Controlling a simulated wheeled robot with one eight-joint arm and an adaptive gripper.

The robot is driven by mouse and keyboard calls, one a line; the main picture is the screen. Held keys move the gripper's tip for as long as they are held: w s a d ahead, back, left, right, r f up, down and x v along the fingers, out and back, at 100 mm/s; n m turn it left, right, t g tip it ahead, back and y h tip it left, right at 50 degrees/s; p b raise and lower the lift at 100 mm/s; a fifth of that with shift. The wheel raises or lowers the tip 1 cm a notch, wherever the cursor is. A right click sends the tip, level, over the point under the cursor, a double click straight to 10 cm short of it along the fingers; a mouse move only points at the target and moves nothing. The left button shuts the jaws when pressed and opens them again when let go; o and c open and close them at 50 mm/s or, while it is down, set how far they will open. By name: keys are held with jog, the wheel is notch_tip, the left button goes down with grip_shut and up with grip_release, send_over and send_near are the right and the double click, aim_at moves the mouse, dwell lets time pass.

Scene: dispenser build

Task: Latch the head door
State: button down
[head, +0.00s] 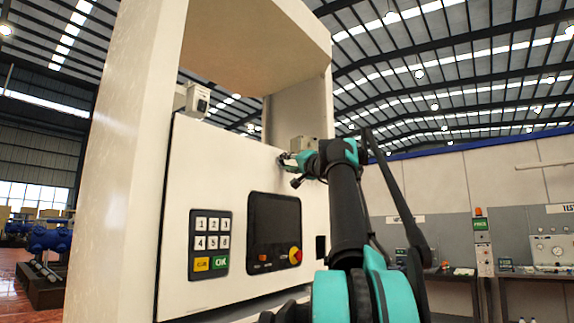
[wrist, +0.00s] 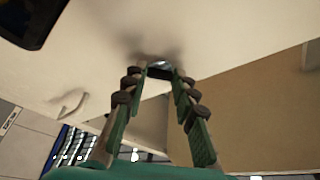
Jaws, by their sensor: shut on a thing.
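The head door (head: 222,165) is a large cream panel on the dispenser, with a keypad and a dark screen on its face. It looks flush with the housing in the head view, but I cannot tell whether it is fully closed. My gripper (head: 285,160) is at the door's upper right part. In the wrist view my gripper (wrist: 160,73) has its two fingertips around a small shiny round knob (wrist: 160,65) on the door face (wrist: 190,35). The fingertips and their shadow partly hide the knob. No latch engagement can be made out.
The keypad (head: 211,243) and the screen with a red-yellow knob (head: 295,256) sit below my gripper. The cream housing (head: 135,150) rises at the left and overhead. Test benches (head: 530,272) stand at the right back. A curved handle (wrist: 72,104) shows at the left in the wrist view.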

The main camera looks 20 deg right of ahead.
jog(key=m+h, duration=0.1)
jog(key=m, duration=0.1)
jog(key=m+g, duration=0.1)
jog(key=m, duration=0.2)
jog(key=shift+a+r+h, duration=0.1)
jog(key=shift+r+h, duration=0.1)
jog(key=shift+h, duration=0.2)
jog(key=shift+r+m+g+h, duration=0.15)
jog(key=shift+m+g, duration=0.25)
jog(key=shift+m, duration=0.55)
jog(key=shift+f+m+g+h, duration=0.15)
jog(key=shift+m+g, duration=0.25)
jog(key=shift+m, duration=0.55)
jog(key=shift+r, duration=0.1)
jog(key=c, duration=1.2)
grip_release()
jog(key=shift+s, duration=0.1)
jog(key=s+d, duration=0.2)
jog(key=s, duration=0.9)
jog(key=shift+s+d, duration=0.15)
jog(key=shift+s, duration=0.2)
